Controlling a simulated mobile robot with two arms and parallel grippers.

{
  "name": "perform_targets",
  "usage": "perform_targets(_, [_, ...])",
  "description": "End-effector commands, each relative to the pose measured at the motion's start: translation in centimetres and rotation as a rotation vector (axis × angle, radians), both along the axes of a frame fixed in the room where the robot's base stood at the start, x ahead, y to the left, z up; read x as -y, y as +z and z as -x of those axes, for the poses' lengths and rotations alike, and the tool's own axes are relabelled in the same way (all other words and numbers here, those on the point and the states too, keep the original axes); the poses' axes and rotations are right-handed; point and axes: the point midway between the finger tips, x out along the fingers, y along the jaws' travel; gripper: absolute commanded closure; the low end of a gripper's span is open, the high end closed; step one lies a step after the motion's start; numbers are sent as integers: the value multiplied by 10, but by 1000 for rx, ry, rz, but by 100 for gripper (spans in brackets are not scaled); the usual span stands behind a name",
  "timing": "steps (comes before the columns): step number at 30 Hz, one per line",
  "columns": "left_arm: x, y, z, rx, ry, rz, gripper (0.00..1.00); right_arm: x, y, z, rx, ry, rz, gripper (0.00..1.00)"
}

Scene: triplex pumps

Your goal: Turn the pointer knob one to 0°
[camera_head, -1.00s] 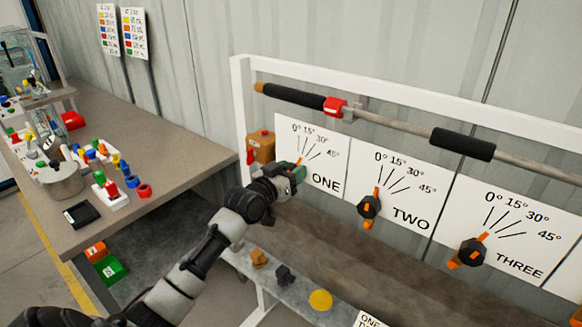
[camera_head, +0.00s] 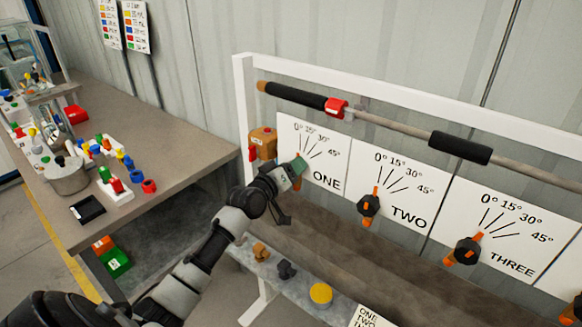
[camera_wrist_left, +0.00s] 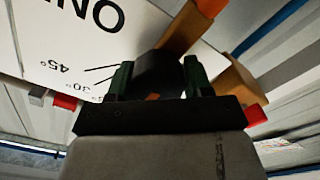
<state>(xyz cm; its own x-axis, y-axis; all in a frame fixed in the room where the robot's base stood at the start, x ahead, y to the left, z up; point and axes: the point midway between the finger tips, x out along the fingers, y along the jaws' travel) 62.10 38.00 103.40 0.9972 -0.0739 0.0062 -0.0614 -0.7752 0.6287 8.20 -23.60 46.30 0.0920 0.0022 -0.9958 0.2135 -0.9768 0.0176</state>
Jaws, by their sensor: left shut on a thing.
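Pointer knob one is mostly covered by my left gripper (camera_head: 294,171) in the head view. Its orange pointer (camera_head: 297,184) shows at the gripper's edge and stands near upright, its upper end toward the 0° side of dial plate ONE (camera_head: 328,152). In the left wrist view, the green-padded fingers (camera_wrist_left: 158,82) are shut on the dark knob body (camera_wrist_left: 159,66), one on each side. The knob's orange end (camera_wrist_left: 209,7) sticks out beyond them at upper right. The upside-down plate lies to the left. The exact angle is hidden by the gripper. My right gripper is out of view.
Knob two (camera_head: 368,204) and knob three (camera_head: 466,250) sit to the right. A bar with black grips (camera_head: 460,147) runs above the plates. An orange box (camera_head: 262,142) is just left of plate ONE. A lower shelf holds a yellow button (camera_head: 321,293). A cluttered table (camera_head: 170,157) stands left.

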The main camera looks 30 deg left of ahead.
Motion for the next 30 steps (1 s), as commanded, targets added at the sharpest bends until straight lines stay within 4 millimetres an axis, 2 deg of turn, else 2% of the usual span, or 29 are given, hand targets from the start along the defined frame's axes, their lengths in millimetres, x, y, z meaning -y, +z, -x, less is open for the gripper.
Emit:
perform_targets(1, [5, -9, 1, -18, -11, 21, 92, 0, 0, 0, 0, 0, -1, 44])
perform_targets(10, [6, -11, 1, -23, -14, 23, 92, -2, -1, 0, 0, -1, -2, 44])
perform_targets(11, [6, -11, 1, -23, -14, 23, 48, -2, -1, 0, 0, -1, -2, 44])
perform_targets(15, [6, -10, 1, -21, -12, 20, 27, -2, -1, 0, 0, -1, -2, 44])
perform_targets(30, [3, -5, 3, -9, -6, 10, 27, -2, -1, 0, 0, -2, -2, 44])
